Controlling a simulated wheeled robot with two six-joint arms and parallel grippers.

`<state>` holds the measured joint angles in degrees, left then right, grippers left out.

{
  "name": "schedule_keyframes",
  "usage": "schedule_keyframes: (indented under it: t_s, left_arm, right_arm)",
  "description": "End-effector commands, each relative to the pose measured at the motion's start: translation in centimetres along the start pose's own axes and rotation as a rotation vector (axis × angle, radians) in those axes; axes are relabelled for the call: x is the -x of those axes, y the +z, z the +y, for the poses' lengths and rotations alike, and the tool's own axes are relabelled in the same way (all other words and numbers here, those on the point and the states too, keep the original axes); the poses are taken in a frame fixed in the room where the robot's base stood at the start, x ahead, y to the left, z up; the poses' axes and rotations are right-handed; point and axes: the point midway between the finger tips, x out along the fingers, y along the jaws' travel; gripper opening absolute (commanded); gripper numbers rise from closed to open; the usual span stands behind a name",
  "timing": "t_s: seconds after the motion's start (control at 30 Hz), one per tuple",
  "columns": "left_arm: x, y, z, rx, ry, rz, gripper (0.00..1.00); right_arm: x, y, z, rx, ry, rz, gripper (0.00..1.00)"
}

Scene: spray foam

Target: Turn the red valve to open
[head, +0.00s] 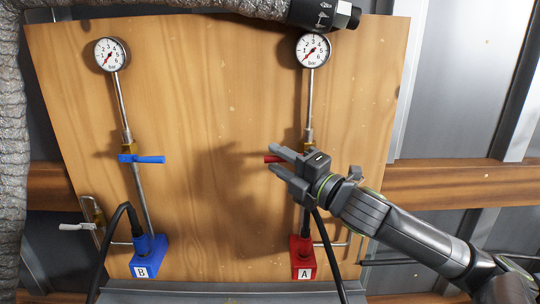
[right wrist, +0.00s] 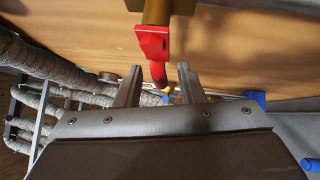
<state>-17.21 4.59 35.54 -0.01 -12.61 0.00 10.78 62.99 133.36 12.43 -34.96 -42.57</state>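The red valve (right wrist: 152,44) sits on the right-hand pipe of the wooden panel. In the head view its red handle (head: 271,159) points left and is partly hidden by my right gripper (head: 274,157). In the right wrist view, the two fingers of the gripper (right wrist: 159,84) are apart, with the handle's end between their tips. I see a gap on both sides of the handle, so the gripper is open around it. My left gripper is not in view.
A blue valve (head: 141,158) is on the left pipe. Round gauges top both pipes, left (head: 112,54) and right (head: 313,50). A blue block B (head: 149,258) and a red block A (head: 303,258) with black hoses sit below. Grey wrapped hose (head: 10,150) runs along the left edge.

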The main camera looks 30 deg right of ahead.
Motion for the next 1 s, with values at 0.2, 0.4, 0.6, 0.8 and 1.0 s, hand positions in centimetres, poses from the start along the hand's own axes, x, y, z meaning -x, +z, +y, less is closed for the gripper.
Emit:
schedule_keyframes:
  t_s: [0.2, 0.4, 0.6, 0.8, 1.0]
  left_arm:
    - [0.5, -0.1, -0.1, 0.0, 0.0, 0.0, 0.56]
    - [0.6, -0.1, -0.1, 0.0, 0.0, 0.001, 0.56]
    - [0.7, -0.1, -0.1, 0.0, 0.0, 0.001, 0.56]
    - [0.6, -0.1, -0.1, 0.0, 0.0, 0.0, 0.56]
    - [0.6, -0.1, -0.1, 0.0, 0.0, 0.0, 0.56]
  right_arm:
    - [-1.9, 0.1, 0.1, -0.004, 0.002, -0.004, 0.35]
    - [-2.8, 0.0, 0.1, 0.0, 0.001, -0.001, 0.35]
    - [-3.0, 0.0, 0.0, 0.001, 0.0, 0.001, 0.35]
    - [-3.0, 0.0, 0.0, 0.001, 0.0, 0.001, 0.3]
    - [-3.0, 0.0, 0.0, 0.001, 0.0, 0.0, 0.04]
